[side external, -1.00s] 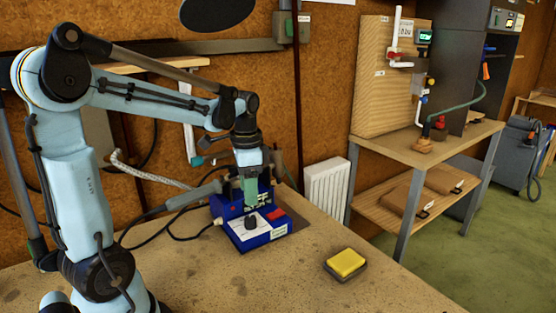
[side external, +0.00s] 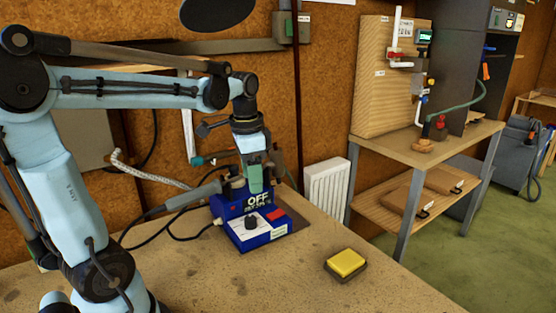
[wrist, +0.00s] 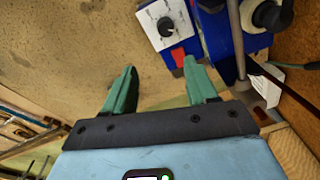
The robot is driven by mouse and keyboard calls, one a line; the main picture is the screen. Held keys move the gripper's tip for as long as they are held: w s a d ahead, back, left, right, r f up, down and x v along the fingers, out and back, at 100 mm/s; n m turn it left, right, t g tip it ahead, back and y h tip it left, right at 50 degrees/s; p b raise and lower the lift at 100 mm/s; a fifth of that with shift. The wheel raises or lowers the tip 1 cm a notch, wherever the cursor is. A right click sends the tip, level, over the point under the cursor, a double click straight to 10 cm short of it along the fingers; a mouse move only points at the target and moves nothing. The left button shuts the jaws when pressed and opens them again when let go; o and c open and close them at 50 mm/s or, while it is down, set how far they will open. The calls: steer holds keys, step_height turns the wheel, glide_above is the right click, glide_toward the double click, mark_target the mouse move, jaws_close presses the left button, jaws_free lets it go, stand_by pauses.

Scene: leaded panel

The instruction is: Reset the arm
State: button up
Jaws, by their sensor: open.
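My gripper (side external: 255,180) points down behind the blue soldering station (side external: 250,222) in the side view, with a green finger in front of the area above the station's display. In the wrist view my gripper (wrist: 160,70) has its two green fingers spread apart, with nothing between them but the bench top beyond. The right finger lies close beside the station (wrist: 165,25) in that picture; I cannot tell whether they touch. The station's display reads OFF. Its dark knob and red switch show on the front panel.
A soldering iron (side external: 190,196) with a dark cable lies at the station's left. A yellow sponge (side external: 345,263) sits in its tray on the bench (side external: 200,285). A white radiator (side external: 326,188) and a wooden stand (side external: 430,150) are beyond. The bench front is clear.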

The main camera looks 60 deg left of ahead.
steer(key=s+d+f+n+t, duration=0.1)
steer(key=d+t, duration=0.2)
steer(key=d, duration=0.3)
steer(key=s+d+f+n+t, duration=0.2)
steer(key=d+t, duration=0.1)
steer(key=d, duration=0.3)
steer(key=shift+f, duration=0.25)
